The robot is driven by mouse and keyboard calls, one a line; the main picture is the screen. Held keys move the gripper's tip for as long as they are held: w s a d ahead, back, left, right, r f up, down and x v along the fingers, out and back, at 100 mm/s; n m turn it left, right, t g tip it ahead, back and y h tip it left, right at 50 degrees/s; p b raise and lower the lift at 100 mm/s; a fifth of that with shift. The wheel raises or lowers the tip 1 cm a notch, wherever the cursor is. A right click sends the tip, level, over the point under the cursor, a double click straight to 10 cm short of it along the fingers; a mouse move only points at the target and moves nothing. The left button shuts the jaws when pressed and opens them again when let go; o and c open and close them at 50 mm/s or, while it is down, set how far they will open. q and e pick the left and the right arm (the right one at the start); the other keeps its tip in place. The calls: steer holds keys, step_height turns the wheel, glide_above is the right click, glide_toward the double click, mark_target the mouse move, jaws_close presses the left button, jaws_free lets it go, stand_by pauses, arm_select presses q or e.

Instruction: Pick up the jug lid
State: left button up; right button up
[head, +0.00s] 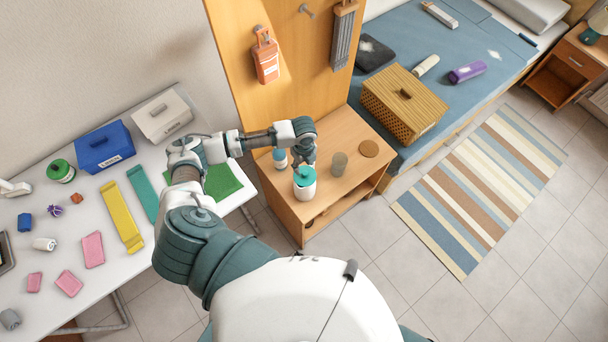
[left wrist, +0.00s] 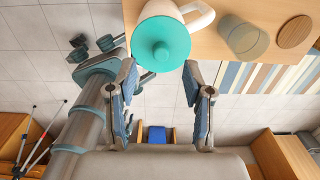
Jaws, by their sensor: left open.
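The jug lid (head: 304,175) is teal and sits on top of a white jug (head: 304,190) on the small wooden cabinet. In the left wrist view the round lid (left wrist: 161,44) has a small raised knob at its middle, and the white jug (left wrist: 165,9) shows beneath it with its handle to the right. My left gripper (head: 303,163) is close by the lid in the head view. In the left wrist view its two fingers (left wrist: 160,72) are spread apart with nothing between them, and the lid lies just beyond their tips.
A clear glass (head: 338,164) and a round brown coaster (head: 369,148) are on the cabinet (head: 335,196) to the right of the jug. A bottle (head: 280,158) stands close to my left wrist. An upright wooden panel (head: 290,90) rises behind.

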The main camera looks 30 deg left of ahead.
mark_target(305, 173)
arm_select(q)
steer(key=f, duration=0.3)
steer(key=d+f, duration=0.1)
steer(key=f, duration=0.1)
steer(key=shift+a+f, duration=0.25)
steer(key=shift+f, duration=0.1)
steer(key=c, duration=0.6)
steer(key=shift+d, duration=0.1)
jaws_close()
